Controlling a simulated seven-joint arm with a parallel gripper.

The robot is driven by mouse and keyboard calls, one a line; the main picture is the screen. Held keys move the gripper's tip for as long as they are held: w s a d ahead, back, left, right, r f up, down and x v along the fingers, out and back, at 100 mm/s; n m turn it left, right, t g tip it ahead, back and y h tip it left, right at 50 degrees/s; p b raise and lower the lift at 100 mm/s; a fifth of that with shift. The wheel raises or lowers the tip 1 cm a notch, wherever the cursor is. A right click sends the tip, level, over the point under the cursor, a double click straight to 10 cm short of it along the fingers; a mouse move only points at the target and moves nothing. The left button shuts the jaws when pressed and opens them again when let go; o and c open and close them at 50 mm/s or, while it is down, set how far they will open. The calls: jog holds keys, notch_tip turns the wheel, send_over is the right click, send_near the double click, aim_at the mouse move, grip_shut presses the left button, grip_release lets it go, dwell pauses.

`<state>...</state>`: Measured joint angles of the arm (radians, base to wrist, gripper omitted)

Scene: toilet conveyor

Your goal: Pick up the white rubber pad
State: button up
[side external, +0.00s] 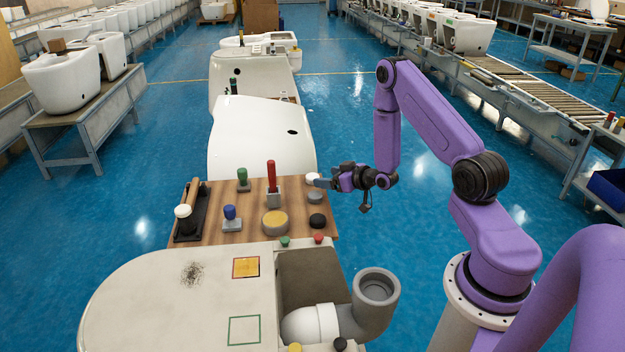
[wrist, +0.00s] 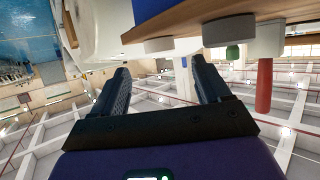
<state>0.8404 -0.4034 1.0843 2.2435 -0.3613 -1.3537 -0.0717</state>
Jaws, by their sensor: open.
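The white rubber pad (side external: 312,179) is a small pale disc at the far right corner of a wooden board (side external: 250,217). My gripper (side external: 321,183) is beside the pad, at the board's right edge. In the wrist view the scene is upside down, and my gripper (wrist: 160,66) shows two dark fingers spread apart with nothing held between them. A pale grey-white disc (wrist: 160,44) on the board edge, just beyond the fingers, appears to be the pad. I cannot tell whether the fingers touch it.
A grey pad (side external: 315,197) and a black pad (side external: 317,220) stand along the board's right edge. A red-handled stamp (side external: 271,178), a green stamp (side external: 242,178), a blue stamp (side external: 232,215) and a yellow-topped disc (side external: 275,222) share the board. White toilet bodies (side external: 261,140) stand behind.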

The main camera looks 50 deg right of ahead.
aim_at(314, 176)
jog(key=shift+x, duration=3.05)
jog(key=shift+c, duration=0.2)
jog(key=shift+s, duration=0.1)
jog(key=c, duration=1.1)
